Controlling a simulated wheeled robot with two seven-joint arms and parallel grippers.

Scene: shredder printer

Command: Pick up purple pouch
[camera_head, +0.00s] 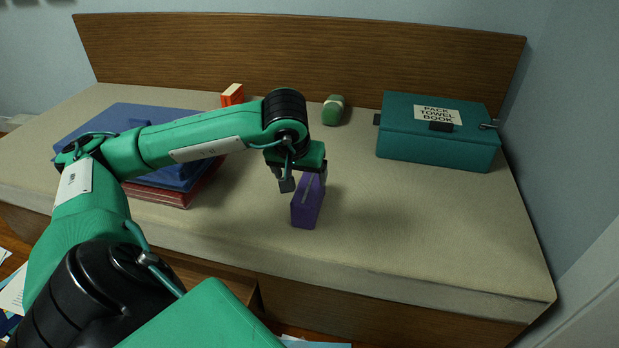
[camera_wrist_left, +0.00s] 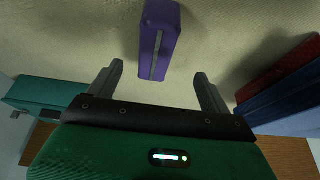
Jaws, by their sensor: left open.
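The purple pouch (camera_head: 306,208) stands on the beige bed top, below and beside my left gripper in the head view. It is a narrow box shape with a grey strip along its top. In the left wrist view the pouch (camera_wrist_left: 154,42) lies ahead of the fingers, at the top middle. My left gripper (camera_head: 297,184) is open and points down at the pouch. In the left wrist view the gripper (camera_wrist_left: 160,82) shows its two fingers spread wide, with nothing held between them. The far end of the pouch is partly hidden by the gripper in the head view. My right gripper is not in view.
A teal box (camera_head: 400,148) labelled "PACK TOWEL BOOK" stands at the back right. A green rolled item (camera_head: 333,110) and an orange book (camera_head: 232,94) are at the back. A blue case (camera_head: 112,121) rests on a red one at left. The bed's front right is clear.

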